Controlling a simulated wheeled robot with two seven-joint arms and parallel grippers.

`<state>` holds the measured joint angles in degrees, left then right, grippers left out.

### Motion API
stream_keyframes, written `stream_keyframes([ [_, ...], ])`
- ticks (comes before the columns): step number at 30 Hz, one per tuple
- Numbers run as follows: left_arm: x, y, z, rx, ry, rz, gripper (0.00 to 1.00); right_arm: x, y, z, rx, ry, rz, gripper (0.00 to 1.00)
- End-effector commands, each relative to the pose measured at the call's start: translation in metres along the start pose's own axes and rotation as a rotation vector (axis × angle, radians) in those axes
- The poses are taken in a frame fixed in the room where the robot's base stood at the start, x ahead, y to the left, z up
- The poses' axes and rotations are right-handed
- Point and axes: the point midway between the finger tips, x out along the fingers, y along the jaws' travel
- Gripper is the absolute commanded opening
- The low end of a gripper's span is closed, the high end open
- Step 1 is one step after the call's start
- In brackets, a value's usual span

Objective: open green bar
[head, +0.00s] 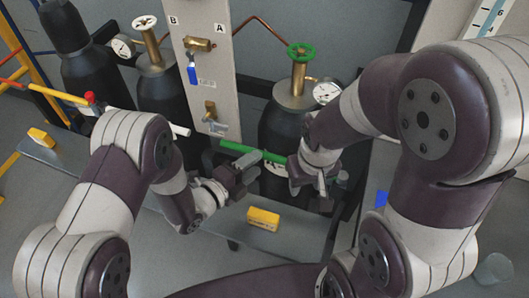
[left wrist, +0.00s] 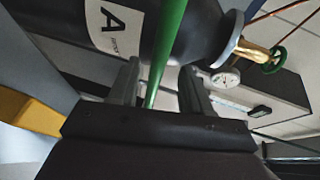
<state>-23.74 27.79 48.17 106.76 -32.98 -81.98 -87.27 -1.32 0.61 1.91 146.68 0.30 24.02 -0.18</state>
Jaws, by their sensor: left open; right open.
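The green bar (head: 229,146) runs across the front of the black cylinder marked A (head: 282,130). My left gripper (head: 246,168) is open at the bar, and one of its fingers covers part of the bar in the head view. In the left wrist view the bar (left wrist: 167,50) runs between the two open fingers (left wrist: 160,88); I cannot tell whether the fingers touch it. The bar's right end is partly hidden near my right arm. My right gripper (head: 323,192) is open, to the right of the bar and in front of cylinder A.
A panel (head: 210,75) with valves stands between cylinder A and another black cylinder (head: 160,92). A green handwheel (head: 301,52) and gauge (head: 326,92) top cylinder A. A yellow block (head: 263,219) lies on the grey bench below my left gripper.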

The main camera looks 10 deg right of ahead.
Motion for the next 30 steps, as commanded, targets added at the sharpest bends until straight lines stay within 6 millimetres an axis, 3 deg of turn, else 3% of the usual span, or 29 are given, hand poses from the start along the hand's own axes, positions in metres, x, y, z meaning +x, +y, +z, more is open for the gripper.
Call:
stream_keyframes([
  [3, 0.026, -0.001, -0.001, 0.0, 0.002, 0.001, 0.48, -0.005, 0.0, -0.001, 0.0, 0.0, 0.0, 0.46],
  [9, 0.05, -0.001, 0.0, -0.001, -0.001, 0.0, 0.48, -0.008, 0.0, -0.001, 0.0, 0.0, 0.0, 0.46],
  [19, 0.055, 0.0, 0.0, -0.003, -0.002, 0.001, 0.48, -0.008, 0.0, -0.001, 0.0, 0.0, 0.0, 0.46],
  [20, 0.055, 0.0, 0.0, -0.003, -0.002, 0.001, 0.42, -0.008, 0.0, -0.001, 0.0, 0.0, 0.0, 0.46],
  [24, 0.055, 0.0, 0.0, -0.002, -0.002, 0.001, 0.0, -0.008, 0.0, -0.001, 0.0, 0.0, 0.0, 0.46],
  [30, 0.055, 0.0, 0.001, -0.003, -0.006, 0.001, 0.0, -0.007, 0.0, -0.001, 0.0, 0.0, 0.0, 0.46],
])
